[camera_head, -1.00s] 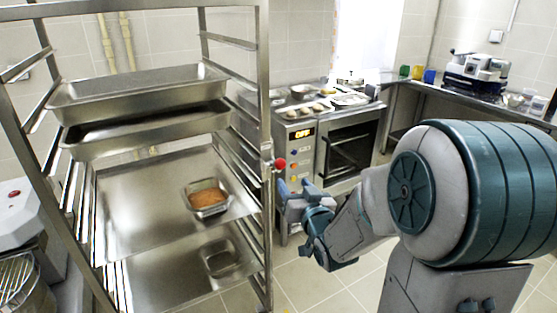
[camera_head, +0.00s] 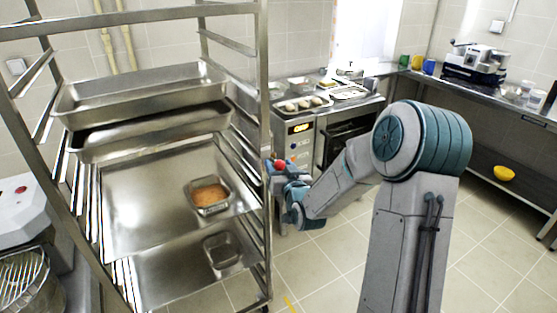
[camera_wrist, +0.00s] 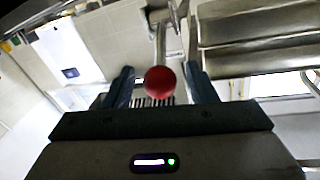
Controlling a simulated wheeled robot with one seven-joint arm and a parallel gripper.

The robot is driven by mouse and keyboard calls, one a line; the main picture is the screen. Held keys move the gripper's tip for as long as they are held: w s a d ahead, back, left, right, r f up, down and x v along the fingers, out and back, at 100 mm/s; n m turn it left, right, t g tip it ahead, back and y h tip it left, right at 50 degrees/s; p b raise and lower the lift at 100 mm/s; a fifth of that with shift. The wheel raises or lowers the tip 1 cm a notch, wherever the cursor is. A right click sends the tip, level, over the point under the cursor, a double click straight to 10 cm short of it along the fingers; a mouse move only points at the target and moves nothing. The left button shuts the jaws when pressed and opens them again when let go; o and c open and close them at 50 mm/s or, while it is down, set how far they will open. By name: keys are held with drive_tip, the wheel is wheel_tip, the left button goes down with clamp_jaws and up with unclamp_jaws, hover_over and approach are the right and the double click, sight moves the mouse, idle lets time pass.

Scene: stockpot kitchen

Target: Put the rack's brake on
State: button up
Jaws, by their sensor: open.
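The metal rack (camera_head: 262,120) stands at the left of the head view, its posts and rails upright. A red ball knob (camera_head: 280,163) sits on a lever at its right front post. In the wrist view the red knob (camera_wrist: 160,82) lies between my two fingers, with a metal rod behind it. My gripper (camera_head: 278,168) is open around the knob; there is a gap to the fingers on both sides in the wrist view (camera_wrist: 162,88).
The rack holds deep metal trays (camera_head: 150,130) and a small pan with brown food (camera_head: 209,195). An oven (camera_head: 320,140) stands behind my gripper. A counter (camera_head: 470,90) runs along the right. Tiled floor (camera_head: 335,265) is clear in front.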

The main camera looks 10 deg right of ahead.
drive_tip(key=shift+w+a, duration=0.15)
drive_tip(key=shift+w, duration=0.9)
clamp_jaws()
